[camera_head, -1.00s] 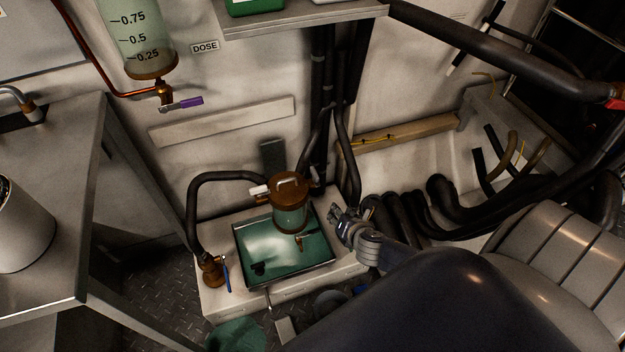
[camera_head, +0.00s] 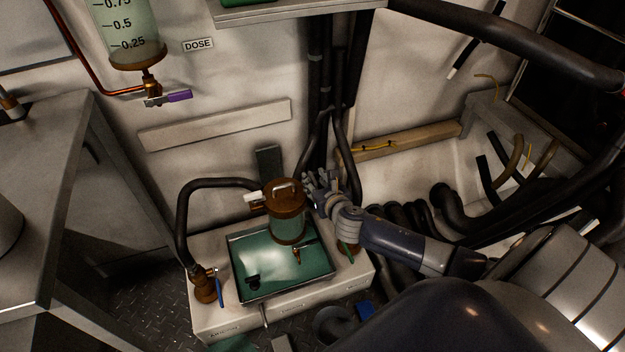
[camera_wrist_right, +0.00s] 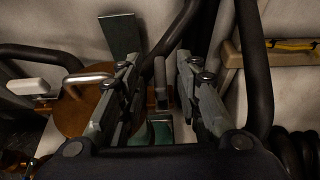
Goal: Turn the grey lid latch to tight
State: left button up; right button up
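A pot with a brown round lid (camera_head: 285,196) and a pale green clear body (camera_head: 288,229) stands over a green-filled tray (camera_head: 246,283). The lid carries a metal loop handle and also shows at the left of the right wrist view (camera_wrist_right: 72,112). My right gripper (camera_head: 316,183) is beside the lid's right edge. In the right wrist view its two fingers (camera_wrist_right: 160,72) are apart. An upright grey piece (camera_wrist_right: 160,78), seemingly the lid latch, shows between them with gaps on both sides. In the head view the gripper hides it. My left gripper is out of view.
A white-ended lever (camera_head: 253,197) sticks out at the lid's left. Black hoses (camera_head: 181,220) run left of the tray and behind the lid. A valve with a blue handle (camera_head: 220,292) stands at the tray's left. A steel bench (camera_head: 50,190) fills the left.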

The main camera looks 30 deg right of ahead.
aim_at(313, 177)
pick_arm(q)
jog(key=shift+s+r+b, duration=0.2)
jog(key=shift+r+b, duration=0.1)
jog(key=shift+b, duration=0.1)
pick_arm(e)
jog(key=shift+x, duration=1.55)
grip_shut()
